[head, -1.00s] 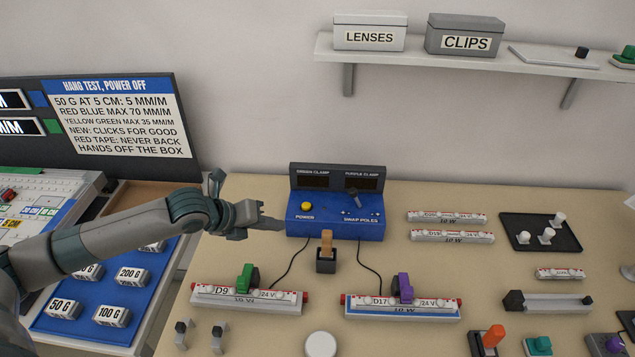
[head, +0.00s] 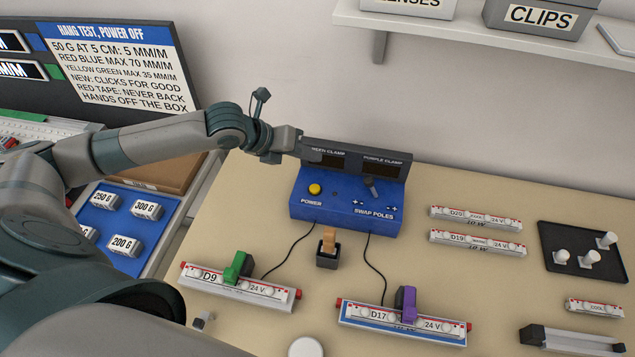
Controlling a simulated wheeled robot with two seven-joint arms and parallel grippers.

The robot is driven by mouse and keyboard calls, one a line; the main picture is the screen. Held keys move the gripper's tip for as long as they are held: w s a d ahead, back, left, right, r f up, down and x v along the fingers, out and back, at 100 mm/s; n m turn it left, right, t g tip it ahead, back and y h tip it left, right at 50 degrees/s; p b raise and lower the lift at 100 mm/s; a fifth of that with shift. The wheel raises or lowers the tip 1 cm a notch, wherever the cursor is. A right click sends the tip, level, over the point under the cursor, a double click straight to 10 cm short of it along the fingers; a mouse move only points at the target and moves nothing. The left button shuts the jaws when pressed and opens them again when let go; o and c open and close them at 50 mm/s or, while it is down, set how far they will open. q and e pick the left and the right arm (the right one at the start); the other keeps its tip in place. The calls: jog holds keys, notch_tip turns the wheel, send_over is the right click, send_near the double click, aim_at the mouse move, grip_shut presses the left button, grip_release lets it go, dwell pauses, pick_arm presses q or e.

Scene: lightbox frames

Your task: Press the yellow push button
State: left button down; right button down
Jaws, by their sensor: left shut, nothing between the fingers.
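The yellow push button (head: 315,189) sits above the word POWER on the left of the blue power box (head: 345,213). The box stands at the back of the beige table, and its dark upright panel (head: 355,160) carries two blank displays. My left gripper (head: 308,150) is shut and empty. In the picture its tip lies above and a little left of the button, overlapping the panel's left end. It looks apart from the button; its exact height is hard to tell. My right gripper is not in view.
A black lever (head: 370,186) stands right of the button. Two cables run from the box towards light bars D9 (head: 240,286) and D17 (head: 400,322), with green and purple clamps. A small black holder (head: 327,254) stands before the box. The wall is close behind.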

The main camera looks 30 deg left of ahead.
pick_arm(q)
jog(key=b, duration=0.7)
send_over(310, 190)
notch_tip(310, 190, down, 7)
jog(key=shift+r, duration=0.1)
jog(key=shift+f, duration=1.05)
dwell(0.9)
jog(key=shift+f+b, duration=0.35)
jog(key=shift+f, duration=0.45)
dwell(1.3)
jog(key=shift+r, duration=0.1)
jog(key=shift+r+p, duration=0.75)
jog(key=shift+p, duration=0.15)
jog(key=shift+r, duration=0.1)
